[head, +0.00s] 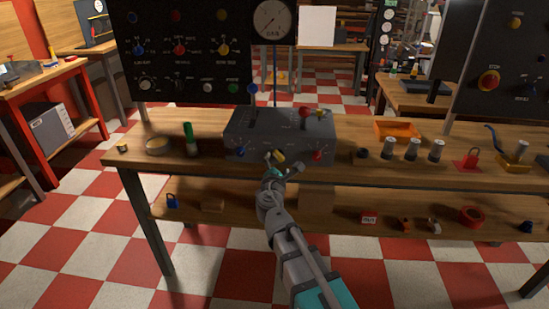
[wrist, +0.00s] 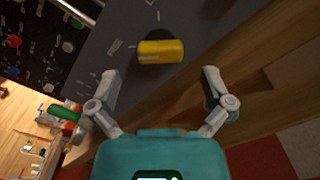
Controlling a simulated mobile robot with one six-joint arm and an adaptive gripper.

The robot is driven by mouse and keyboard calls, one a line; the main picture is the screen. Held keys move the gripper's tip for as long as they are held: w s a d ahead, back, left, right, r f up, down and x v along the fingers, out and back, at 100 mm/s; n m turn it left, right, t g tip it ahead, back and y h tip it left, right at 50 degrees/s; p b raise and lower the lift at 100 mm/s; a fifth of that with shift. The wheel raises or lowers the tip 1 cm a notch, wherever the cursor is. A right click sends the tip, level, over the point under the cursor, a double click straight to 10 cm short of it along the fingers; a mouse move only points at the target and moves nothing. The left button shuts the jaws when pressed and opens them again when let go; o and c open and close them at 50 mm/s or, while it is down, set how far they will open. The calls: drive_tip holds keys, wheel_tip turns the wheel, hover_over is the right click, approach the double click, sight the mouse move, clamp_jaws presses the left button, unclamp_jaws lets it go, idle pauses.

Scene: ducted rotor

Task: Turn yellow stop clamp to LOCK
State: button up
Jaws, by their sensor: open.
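The yellow stop clamp (head: 279,156) is a yellow knob on the front face of a dark grey control box (head: 250,125) on the workbench. In the wrist view the yellow clamp (wrist: 161,51) is a short rounded bar on a dark round base, lying crosswise in the picture. My gripper (head: 284,163) is right in front of it in the head view. In the wrist view my gripper (wrist: 162,88) has its two fingers spread wide, with the clamp beyond and between them, apart from both. The markings around the clamp are too small to read.
A blue knob (head: 240,152) and a red knob (head: 317,155) flank the clamp on the box front. A green-topped cylinder (head: 190,139) stands left, and several metal cylinders and an orange tray (head: 397,131) stand right. The wooden bench edge (wrist: 235,105) runs close by my fingers.

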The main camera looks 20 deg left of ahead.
sight(278, 157)
drive_tip(key=shift+x, duration=1.6)
